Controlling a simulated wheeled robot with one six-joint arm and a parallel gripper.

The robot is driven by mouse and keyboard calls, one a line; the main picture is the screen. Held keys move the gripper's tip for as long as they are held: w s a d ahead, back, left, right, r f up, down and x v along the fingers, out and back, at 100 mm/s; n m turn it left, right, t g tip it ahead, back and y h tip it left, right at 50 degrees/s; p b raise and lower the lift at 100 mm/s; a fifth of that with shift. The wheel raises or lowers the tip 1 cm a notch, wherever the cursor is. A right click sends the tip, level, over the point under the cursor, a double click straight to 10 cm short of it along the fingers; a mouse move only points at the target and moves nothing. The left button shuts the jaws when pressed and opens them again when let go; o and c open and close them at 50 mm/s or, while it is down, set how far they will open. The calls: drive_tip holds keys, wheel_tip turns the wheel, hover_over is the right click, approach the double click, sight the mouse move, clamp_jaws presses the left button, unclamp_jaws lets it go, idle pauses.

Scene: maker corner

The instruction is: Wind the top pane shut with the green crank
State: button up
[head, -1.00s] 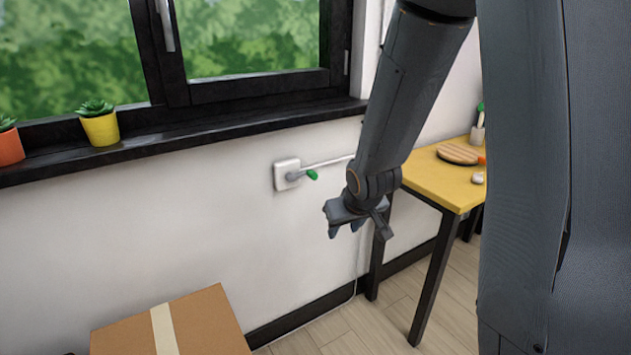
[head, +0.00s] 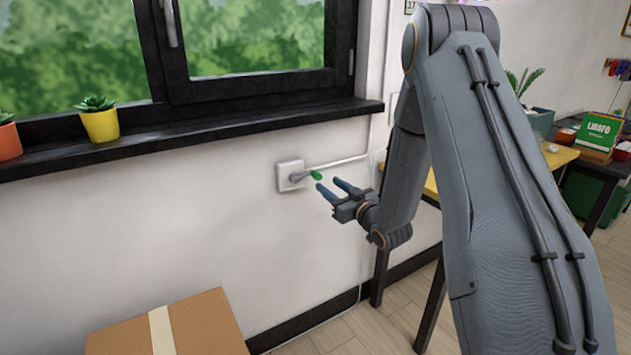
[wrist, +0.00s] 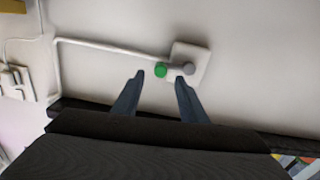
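The green crank (head: 316,174) sticks out from a white wall plate (head: 290,176) below the window sill. Its green knob (wrist: 160,70) and grey arm (wrist: 177,69) also show in the wrist view, against the white plate (wrist: 199,62). My gripper (head: 328,184) is open and empty, just in front of and slightly below the knob, with its fingers pointing toward the wall. In the wrist view (wrist: 158,77) the knob appears between the two fingertips; I cannot tell how deep the gap is. The window (head: 250,40) stands above; the top pane is not clearly in view.
A dark sill (head: 240,122) with a yellow plant pot (head: 101,125) and an orange pot (head: 9,141) runs above the crank. A cardboard box (head: 205,325) stands below left. A white conduit (head: 340,162) runs right from the plate. A yellow table is partly hidden behind my arm.

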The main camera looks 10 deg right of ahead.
sight(319, 178)
drive_tip(key=shift+x, duration=3.1)
drive_tip(key=shift+a, duration=0.1)
